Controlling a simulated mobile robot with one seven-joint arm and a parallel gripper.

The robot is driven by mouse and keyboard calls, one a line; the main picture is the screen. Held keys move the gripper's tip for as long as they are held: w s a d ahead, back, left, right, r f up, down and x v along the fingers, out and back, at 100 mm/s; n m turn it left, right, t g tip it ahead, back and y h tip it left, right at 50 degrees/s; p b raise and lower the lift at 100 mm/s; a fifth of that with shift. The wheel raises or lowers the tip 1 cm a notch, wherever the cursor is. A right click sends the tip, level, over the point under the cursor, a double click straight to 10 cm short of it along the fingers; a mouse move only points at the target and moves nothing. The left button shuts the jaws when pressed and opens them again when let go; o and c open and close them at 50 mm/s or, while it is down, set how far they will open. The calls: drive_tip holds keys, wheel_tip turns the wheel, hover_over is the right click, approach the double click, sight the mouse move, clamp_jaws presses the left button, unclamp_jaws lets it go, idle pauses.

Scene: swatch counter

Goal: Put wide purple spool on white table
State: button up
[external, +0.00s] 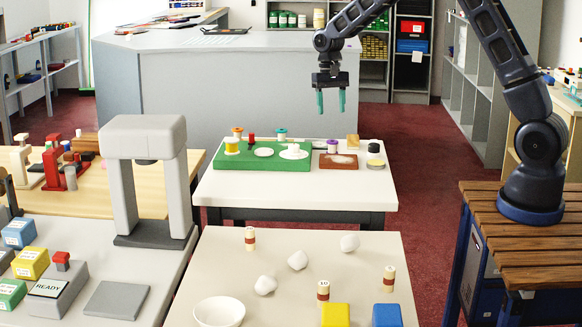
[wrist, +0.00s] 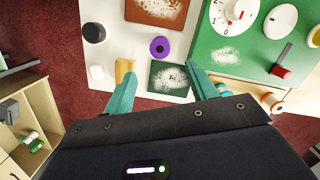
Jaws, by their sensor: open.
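A purple spool (external: 333,146) stands behind the brown board on the white table (external: 300,192). In the wrist view the purple spool (wrist: 159,47) shows from above as a purple ring with a dark centre, on the bare white top (wrist: 131,38) between the brown board and a dark green board. My gripper (external: 331,103) hangs above the back of the table, fingers pointing down, open and empty. In the wrist view my gripper (wrist: 162,74) has its teal fingertips spread, with the spool just beyond them, between their lines.
A green tray (external: 275,163) with a white dial and spools is left of the brown board (external: 338,161). A tan block (external: 352,141) and a black-topped jar (external: 375,153) stand at right. The dark green board (wrist: 168,77) lies below the fingertips. The table's front strip is clear.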

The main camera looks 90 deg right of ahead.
drive_tip(key=s+a+r+n+t+h, duration=0.1)
drive_tip(key=s+a+r+n, duration=0.3)
drive_tip(key=a+r, duration=0.65)
drive_tip(key=s+a+r+n+t, duration=0.1)
drive_tip(key=s+a+r+n, duration=0.1)
drive_tip(key=s+a+r, duration=0.8)
drive_tip(key=s+a+n+t, duration=0.3)
drive_tip(key=s+a+n, duration=0.4)
drive_tip(key=s+a, duration=1.1)
drive_tip(key=shift+s+r, duration=0.3)
drive_tip(key=shift+s, duration=0.05)
